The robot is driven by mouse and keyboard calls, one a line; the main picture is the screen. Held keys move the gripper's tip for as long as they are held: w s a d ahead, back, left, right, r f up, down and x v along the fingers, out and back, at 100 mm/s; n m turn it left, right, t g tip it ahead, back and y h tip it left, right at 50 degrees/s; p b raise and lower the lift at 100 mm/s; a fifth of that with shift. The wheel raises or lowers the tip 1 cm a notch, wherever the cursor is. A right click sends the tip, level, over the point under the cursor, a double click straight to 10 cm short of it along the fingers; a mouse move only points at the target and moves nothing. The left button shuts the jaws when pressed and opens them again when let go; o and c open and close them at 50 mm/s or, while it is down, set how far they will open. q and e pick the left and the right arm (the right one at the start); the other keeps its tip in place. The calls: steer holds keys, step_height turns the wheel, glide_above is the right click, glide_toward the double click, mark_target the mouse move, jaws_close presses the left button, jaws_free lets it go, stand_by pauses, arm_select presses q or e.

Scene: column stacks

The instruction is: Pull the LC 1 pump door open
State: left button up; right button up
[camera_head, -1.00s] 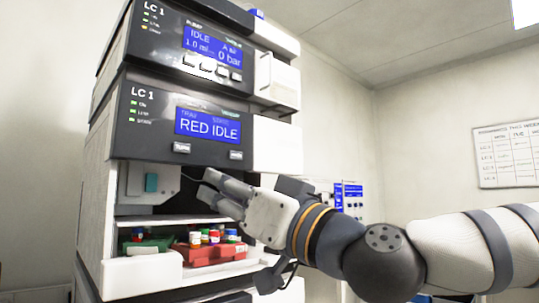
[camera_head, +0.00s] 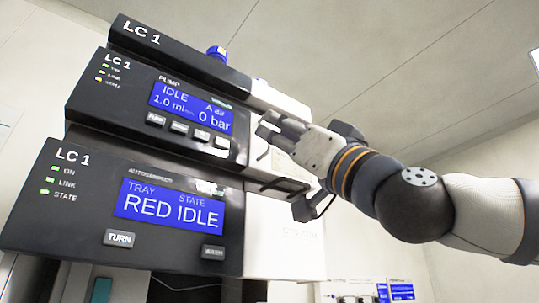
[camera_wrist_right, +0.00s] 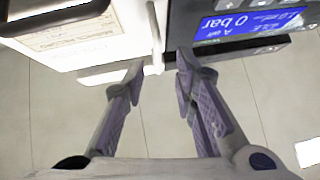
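The LC 1 pump module (camera_head: 150,108) is the black-fronted unit in the upper part of the stack, its blue display reading IDLE and 0 bar. Its white door (camera_head: 262,152) is at the right of the front, partly hidden behind my right gripper. The door also shows as a white panel in the right wrist view (camera_wrist_right: 72,38). My right gripper (camera_head: 266,128) is at the door's front. In the right wrist view its fingers (camera_wrist_right: 160,68) are apart, with a narrow pale upright part (camera_wrist_right: 155,45) between them. I cannot tell whether they touch it. My left gripper is not in view.
The autosampler (camera_head: 75,215), reading RED IDLE, is directly below the pump, with a white panel (camera_head: 285,235) at its right. A blue-capped bottle (camera_head: 217,53) stands on top of the stack. Free room lies to the right of the stack.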

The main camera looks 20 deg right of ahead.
steer(key=shift+x, duration=2)
jaws_close()
steer(key=shift+w, duration=0.1)
